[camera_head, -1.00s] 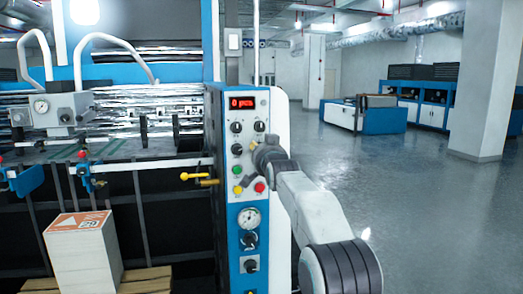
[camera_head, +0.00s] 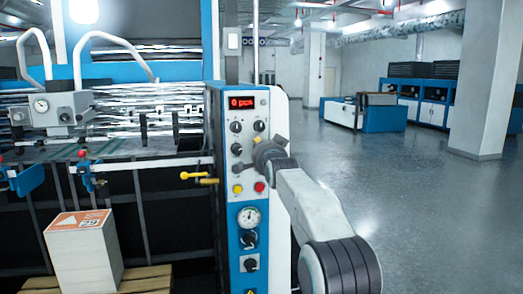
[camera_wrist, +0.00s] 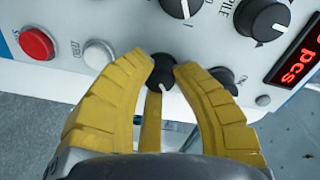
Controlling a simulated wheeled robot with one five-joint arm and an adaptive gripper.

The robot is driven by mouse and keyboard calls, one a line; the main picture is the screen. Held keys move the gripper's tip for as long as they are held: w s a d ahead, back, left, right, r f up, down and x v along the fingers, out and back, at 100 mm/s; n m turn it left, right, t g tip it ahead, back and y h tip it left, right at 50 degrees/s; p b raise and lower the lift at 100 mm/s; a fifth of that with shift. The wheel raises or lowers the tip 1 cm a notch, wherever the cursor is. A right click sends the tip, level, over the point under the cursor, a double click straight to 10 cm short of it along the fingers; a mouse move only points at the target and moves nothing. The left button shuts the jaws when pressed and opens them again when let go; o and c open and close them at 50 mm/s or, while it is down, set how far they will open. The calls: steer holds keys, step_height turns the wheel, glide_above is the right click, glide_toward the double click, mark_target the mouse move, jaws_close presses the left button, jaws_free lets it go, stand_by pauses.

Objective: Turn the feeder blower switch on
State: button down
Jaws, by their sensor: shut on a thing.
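In the head view my gripper (camera_head: 262,155) is against the right-hand column of controls, below the red display (camera_head: 242,103), and covers the held knob. Another black knob (camera_wrist: 226,80) is beside it on the display side. A pale round button (camera_wrist: 99,54) and a red button (camera_wrist: 38,43) are on the other side.
The blue and white panel (camera_head: 250,275) has more knobs, a yellow button (camera_head: 237,189) and a pressure gauge (camera_head: 248,217). A yellow-handled lever (camera_head: 190,176) sticks out at its left. A paper stack (camera_head: 85,255) stands lower left. The floor (camera_head: 400,210) at right is open.

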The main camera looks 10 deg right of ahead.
steer(key=shift+a+r, duration=0.1)
steer(key=shift+r, duration=0.1)
steer(key=c, duration=1.5)
jaws_free()
steer(key=o, duration=0.5)
steer(key=shift+f, duration=0.15)
steer(key=shift+o, duration=0.2)
steer(key=shift+s, duration=0.1)
steer(key=s, duration=1.1)
steer(key=shift+s+a+r, duration=0.3)
steer(key=shift+s, duration=0.05)
steer(key=shift+o, duration=0.3)
